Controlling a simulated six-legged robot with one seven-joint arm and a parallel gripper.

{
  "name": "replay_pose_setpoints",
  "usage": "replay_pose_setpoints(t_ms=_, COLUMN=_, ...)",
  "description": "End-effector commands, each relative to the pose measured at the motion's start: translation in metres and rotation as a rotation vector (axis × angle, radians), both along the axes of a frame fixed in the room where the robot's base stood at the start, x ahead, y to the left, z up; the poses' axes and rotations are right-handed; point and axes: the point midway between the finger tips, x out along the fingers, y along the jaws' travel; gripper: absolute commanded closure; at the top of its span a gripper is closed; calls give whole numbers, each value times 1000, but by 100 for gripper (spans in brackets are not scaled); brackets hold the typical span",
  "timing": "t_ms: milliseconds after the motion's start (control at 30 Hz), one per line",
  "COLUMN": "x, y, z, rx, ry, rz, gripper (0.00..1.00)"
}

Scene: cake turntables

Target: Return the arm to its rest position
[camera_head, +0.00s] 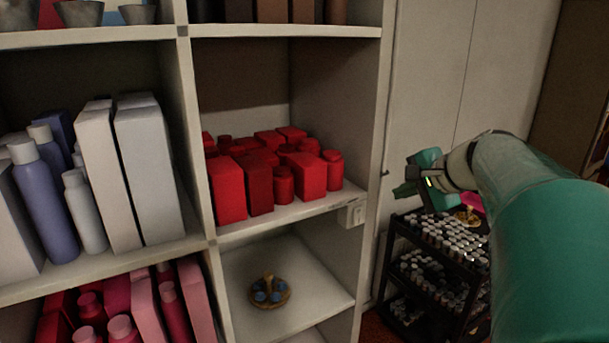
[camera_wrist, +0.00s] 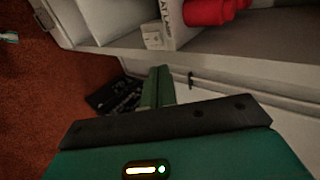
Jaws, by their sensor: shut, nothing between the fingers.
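My arm is green and reaches in from the right of the head view. My gripper (camera_head: 405,189) is at its far end, in front of the pale cabinet doors and above the black cart. In the wrist view my gripper (camera_wrist: 158,86) shows as two green fingers side by side. They are shut with nothing between them. The fingers point toward the lower edge of the white shelving and appear apart from it.
White shelving (camera_head: 190,130) holds red boxes and bottles (camera_head: 285,185), with a small round stand (camera_head: 269,291) in a lower compartment. A black cart (camera_head: 440,262) of small bottles stands below my gripper. Red-brown floor (camera_wrist: 45,110) is open at left in the wrist view.

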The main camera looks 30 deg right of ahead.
Motion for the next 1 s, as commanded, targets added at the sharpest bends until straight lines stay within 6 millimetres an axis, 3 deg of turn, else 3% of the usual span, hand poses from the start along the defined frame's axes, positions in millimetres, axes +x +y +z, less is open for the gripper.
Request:
replay_pose_setpoints(t_ms=167, x=1, y=3, z=-1, rx=-3, ry=2, rz=6, gripper=100)
replay_pose_setpoints(t_ms=267, x=3, y=23, z=-5, rx=-29, ry=20, rz=58, gripper=100)
replay_pose_setpoints(t_ms=367, x=5, y=68, z=-17, rx=-96, ry=64, rz=177, gripper=100)
replay_pose_setpoints(t_ms=467, x=-2, y=131, z=-37, rx=-215, ry=125, rz=358, gripper=100)
replay_pose_setpoints(t_ms=600, x=-30, y=218, z=-72, rx=-448, ry=204, rz=659, gripper=100)
replay_pose_setpoints(t_ms=700, x=-58, y=266, z=-100, rx=-642, ry=247, rz=870, gripper=100)
replay_pose_setpoints(t_ms=833, x=-90, y=300, z=-128, rx=-864, ry=278, rz=1076, gripper=100)
replay_pose_setpoints(t_ms=1000, x=-108, y=312, z=-145, rx=-1003, ry=293, rz=1187, gripper=100)
